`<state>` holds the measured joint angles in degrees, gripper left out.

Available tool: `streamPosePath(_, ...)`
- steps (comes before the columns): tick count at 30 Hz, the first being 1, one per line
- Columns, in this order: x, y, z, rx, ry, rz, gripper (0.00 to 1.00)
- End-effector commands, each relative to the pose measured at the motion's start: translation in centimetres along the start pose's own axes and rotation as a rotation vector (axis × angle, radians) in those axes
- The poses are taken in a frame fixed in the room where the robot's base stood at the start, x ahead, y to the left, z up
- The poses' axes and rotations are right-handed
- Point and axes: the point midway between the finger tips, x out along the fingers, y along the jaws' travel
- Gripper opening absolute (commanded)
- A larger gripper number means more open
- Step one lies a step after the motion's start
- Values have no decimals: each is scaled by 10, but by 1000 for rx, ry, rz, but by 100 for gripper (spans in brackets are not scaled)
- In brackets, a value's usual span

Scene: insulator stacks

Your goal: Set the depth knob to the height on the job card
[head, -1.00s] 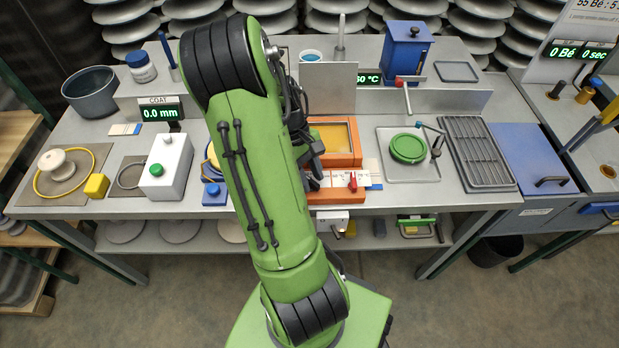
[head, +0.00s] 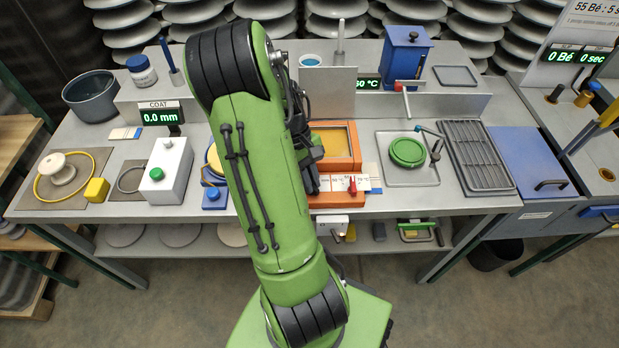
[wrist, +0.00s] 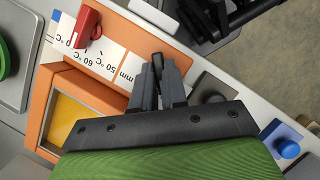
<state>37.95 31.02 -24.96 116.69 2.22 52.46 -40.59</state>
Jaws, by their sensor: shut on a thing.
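An orange unit (head: 357,146) with an amber window stands at the table's front middle; it also shows in the wrist view (wrist: 40,112). Its white scale strip (wrist: 112,62) carries "mm", "50 °C" and "60 °C" marks. My gripper (wrist: 158,88) is over the strip's "mm" end, shut on a small dark part, seemingly the depth knob (wrist: 157,63). The fingers hide most of it, so its setting cannot be read. In the head view my arm covers that spot. A board (head: 590,18) at top right reads "55 Bé : 5 s"; whether it is the job card is unclear.
A red pointer knob (wrist: 84,24) sits on the same strip near the 60 °C mark. A dark knob (wrist: 211,88) and a blue button (wrist: 288,148) lie to the right in the wrist view. A green round lid (head: 407,152) stands right of the orange unit. The coat display (head: 160,117) reads 0.0 mm.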

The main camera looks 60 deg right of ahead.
Motion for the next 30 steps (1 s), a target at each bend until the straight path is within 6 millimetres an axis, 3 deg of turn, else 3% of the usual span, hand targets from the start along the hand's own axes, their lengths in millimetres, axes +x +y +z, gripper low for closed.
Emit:
streamPosePath(18, -1, 4, 1, 449, 1, -186, 0)
streamPosePath(30, -1, 5, 1, 625, 2, -257, 0)
